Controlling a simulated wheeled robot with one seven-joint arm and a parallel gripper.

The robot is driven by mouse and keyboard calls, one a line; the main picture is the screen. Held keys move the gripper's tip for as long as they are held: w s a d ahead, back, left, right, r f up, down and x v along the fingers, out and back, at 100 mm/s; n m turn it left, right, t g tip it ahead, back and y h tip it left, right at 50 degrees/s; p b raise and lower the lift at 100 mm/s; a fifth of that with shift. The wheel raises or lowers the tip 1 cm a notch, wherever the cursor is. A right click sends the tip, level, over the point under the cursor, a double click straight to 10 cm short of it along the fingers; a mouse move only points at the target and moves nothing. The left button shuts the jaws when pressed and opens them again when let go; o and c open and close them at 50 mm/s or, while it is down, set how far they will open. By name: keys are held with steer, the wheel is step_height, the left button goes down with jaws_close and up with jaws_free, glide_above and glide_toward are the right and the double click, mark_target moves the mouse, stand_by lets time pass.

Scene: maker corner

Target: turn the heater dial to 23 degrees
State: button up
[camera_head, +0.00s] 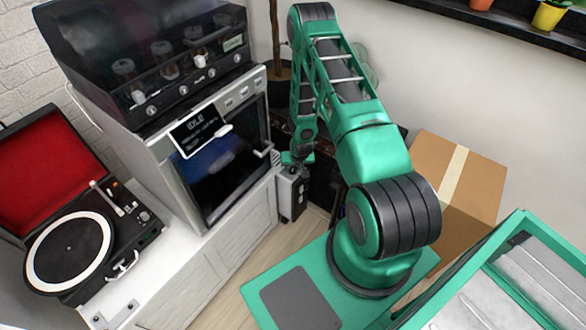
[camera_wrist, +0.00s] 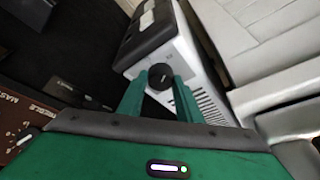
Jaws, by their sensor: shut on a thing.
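The heater (camera_head: 290,196) is a small pale-grey box with a dark front, standing low beside the white cabinet. In the wrist view it is a white box (camera_wrist: 185,50) with a dark panel and side slots. Its round black dial (camera_wrist: 160,74) sits between the two green fingers of my gripper (camera_wrist: 158,88), which is shut on it. In the head view my gripper (camera_head: 297,159) is at the top of the heater, and the dial is hidden. I cannot read the dial's setting or any degree marks.
The white cabinet (camera_head: 235,232) stands left of the heater and carries a machine with an IDLE display (camera_head: 205,128). A turntable (camera_head: 70,250) is further left. A dark panel marked TREBLE (camera_wrist: 28,100) lies left in the wrist view. A cardboard box (camera_head: 480,190) stands right.

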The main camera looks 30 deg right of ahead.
steer(key=shift+a+m, duration=0.15)
steer(key=shift+m, duration=0.25)
steer(key=o, duration=1)
steer(key=shift+o, duration=0.2)
steer(key=v, duration=1)
steer(key=shift+a+r, duration=0.15)
steer(key=shift+r, duration=0.25)
